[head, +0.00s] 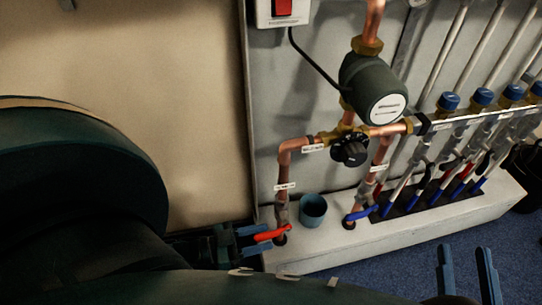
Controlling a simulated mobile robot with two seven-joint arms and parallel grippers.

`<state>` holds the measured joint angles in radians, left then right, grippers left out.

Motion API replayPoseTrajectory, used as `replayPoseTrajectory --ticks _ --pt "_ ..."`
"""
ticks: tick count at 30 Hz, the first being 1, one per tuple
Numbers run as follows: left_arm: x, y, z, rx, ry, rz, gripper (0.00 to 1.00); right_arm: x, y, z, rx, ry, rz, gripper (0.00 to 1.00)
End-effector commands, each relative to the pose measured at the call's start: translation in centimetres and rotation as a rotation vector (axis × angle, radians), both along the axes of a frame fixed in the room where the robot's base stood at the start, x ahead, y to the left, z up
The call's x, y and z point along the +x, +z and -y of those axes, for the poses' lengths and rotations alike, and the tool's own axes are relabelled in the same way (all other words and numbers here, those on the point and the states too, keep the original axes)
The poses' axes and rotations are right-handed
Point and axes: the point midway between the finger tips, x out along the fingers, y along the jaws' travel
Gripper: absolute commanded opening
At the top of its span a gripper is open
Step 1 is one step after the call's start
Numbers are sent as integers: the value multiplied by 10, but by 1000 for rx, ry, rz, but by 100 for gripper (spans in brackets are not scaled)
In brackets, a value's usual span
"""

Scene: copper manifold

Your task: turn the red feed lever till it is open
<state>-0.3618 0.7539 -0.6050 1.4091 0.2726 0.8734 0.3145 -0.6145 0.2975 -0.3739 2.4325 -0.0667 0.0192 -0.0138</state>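The red feed lever (272,233) sits low on the left copper pipe (284,175), just above the white ledge. Its handle points left and slightly down in the picture, across the line of the pipe. My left gripper (252,239) is at the handle's free end, with one blue finger above it and one below. I cannot tell whether the fingers touch the handle or stand a little apart from it. My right gripper (467,272) is open and empty at the lower right, over the blue floor, away from the manifold.
A blue cup (313,210) stands on the white ledge (330,245) close right of the red lever. A blue lever (361,213), a black knob (350,149) and a dark pump (373,88) are further right. My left arm hides much of the lower left.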

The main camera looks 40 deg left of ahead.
Motion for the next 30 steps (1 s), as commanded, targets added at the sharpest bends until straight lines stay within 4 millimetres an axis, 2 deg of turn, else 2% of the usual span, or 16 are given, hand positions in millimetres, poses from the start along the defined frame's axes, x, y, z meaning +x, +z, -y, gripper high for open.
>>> replayPoseTrajectory --ticks 3,7,17,30 --pt "14 -1 12 -2 -1 2 39 0 -1 -1 12 5 3 36" --pt "22 0 18 -1 -1 2 39 0 -1 -1 20 8 0 36" --pt "25 0 20 0 0 0 39 0 0 -1 23 9 -2 36" --pt "25 0 20 -1 0 -1 4 0 1 -2 21 11 3 36"
